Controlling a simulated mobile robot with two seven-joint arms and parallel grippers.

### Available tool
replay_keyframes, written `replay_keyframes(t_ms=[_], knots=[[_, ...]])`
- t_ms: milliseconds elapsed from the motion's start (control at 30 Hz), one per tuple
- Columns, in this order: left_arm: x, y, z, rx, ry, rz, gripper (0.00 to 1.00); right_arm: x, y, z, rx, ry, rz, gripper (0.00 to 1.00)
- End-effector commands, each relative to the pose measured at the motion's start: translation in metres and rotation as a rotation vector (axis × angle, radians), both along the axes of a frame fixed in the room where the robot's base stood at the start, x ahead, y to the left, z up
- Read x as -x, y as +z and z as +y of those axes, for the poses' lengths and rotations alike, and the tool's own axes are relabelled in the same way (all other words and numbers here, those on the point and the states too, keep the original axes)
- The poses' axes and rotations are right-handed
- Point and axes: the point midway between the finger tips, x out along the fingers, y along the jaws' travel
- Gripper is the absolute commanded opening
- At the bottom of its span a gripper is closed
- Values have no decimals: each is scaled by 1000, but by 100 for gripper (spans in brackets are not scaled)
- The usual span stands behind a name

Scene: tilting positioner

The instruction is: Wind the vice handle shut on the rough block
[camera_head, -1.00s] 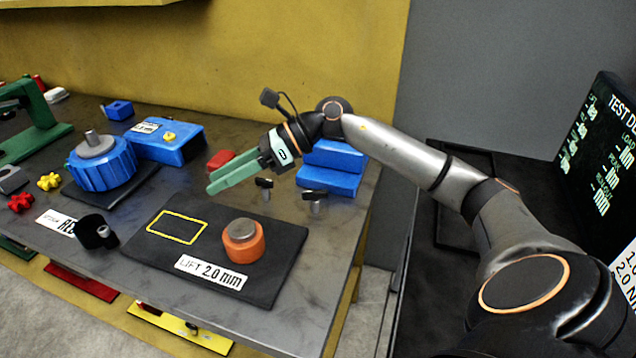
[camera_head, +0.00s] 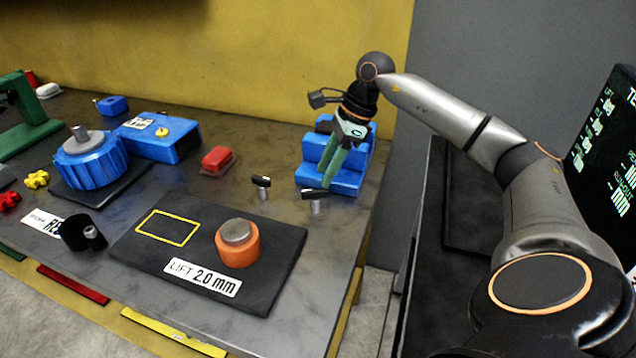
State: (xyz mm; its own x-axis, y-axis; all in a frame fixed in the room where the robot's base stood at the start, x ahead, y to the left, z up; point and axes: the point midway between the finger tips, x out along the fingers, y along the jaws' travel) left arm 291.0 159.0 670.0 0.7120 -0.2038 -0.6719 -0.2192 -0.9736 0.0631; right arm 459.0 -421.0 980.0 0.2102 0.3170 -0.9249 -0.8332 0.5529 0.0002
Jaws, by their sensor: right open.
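My right gripper (camera_head: 330,172) has green fingers, points down and is open. It is in front of a blue stepped piece (camera_head: 345,181) at the back right of the bench, its tips just above or beside a black T-shaped handle (camera_head: 314,195) on a metal stem. I cannot tell whether they touch it. A second black T-handle (camera_head: 261,182) stands to the left. I cannot tell whether the blue piece is the vice, and I cannot make out the rough block. My left gripper is not in view.
A dark mat (camera_head: 270,272) carries an orange collar (camera_head: 237,250) around a grey cylinder, plus a yellow outline. A red box (camera_head: 217,159), a blue box (camera_head: 165,148) and a blue round unit (camera_head: 92,166) stand left. A screen (camera_head: 600,150) is at right.

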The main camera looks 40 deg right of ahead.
Motion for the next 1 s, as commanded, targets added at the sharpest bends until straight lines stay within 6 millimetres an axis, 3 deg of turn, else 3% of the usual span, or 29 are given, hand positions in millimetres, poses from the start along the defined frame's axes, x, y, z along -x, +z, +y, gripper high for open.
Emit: replay_keyframes(t_ms=[100,300,667,1000], knots=[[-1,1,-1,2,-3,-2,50,-4,-21,8,-2,1,1,46],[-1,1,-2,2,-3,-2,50,-9,-40,15,-2,0,0,46],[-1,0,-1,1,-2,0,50,-11,-44,16,-2,-1,-1,46],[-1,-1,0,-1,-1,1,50,-11,-43,16,-2,0,-1,8]])
